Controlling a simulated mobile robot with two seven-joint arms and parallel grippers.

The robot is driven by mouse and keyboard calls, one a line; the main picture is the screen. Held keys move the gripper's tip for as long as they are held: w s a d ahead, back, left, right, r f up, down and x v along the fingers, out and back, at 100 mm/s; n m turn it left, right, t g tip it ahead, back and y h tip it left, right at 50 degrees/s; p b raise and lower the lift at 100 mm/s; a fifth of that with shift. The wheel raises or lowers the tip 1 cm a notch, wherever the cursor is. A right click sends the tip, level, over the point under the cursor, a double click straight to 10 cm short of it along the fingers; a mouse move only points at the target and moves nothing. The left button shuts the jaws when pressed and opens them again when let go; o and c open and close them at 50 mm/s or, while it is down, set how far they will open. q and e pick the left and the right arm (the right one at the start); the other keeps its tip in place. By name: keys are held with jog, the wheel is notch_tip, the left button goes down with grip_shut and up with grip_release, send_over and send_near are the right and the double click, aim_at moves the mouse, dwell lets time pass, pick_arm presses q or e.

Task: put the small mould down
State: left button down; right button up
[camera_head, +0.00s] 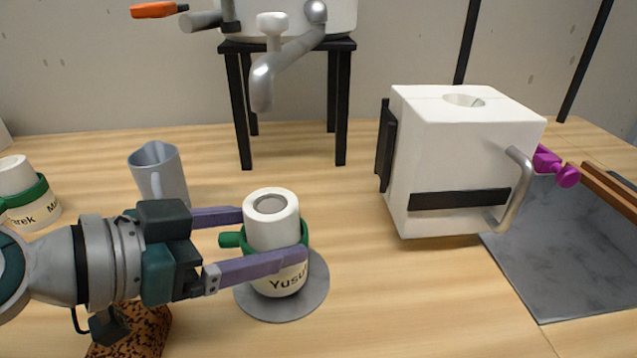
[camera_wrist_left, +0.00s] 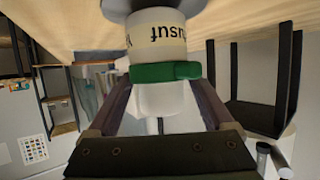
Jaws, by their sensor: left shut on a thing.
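The small mould (camera_head: 272,231) is a white cylinder with a round hole in its top, a green band with a side tab, and the name "Yusuf" on its lower part. It is upright over a round grey disc (camera_head: 286,306); I cannot tell whether its base touches the disc. My left gripper (camera_head: 272,239) is shut on the small mould, with one purple finger on each side near the green band. In the left wrist view the small mould (camera_wrist_left: 158,48) appears upside down between the fingers. My right gripper is not in view.
A big white block mould (camera_head: 445,155) with a handle stands to the right, beside a grey slab (camera_head: 565,250). A grey jug (camera_head: 160,172) and another green-banded mould (camera_head: 28,195) stand left. A black stand (camera_head: 243,110) is behind. The wood right of the disc is clear.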

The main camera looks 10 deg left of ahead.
pick_arm(q)
jog(key=shift+w+f, duration=0.15)
jog(key=shift+f, duration=0.3)
jog(key=shift+d+r, duration=0.15)
jog(key=shift+f, duration=0.2)
grip_release()
jog(key=shift+a+r, duration=0.2)
jog(key=shift+a, duration=0.05)
jog(key=v, duration=1.1)
jog(key=shift+s+a+b, duration=0.15)
jog(key=shift+s+b, duration=0.2)
jog(key=shift+s, duration=0.05)
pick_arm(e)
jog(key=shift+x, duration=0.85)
pick_arm(q)
jog(key=shift+r, duration=0.1)
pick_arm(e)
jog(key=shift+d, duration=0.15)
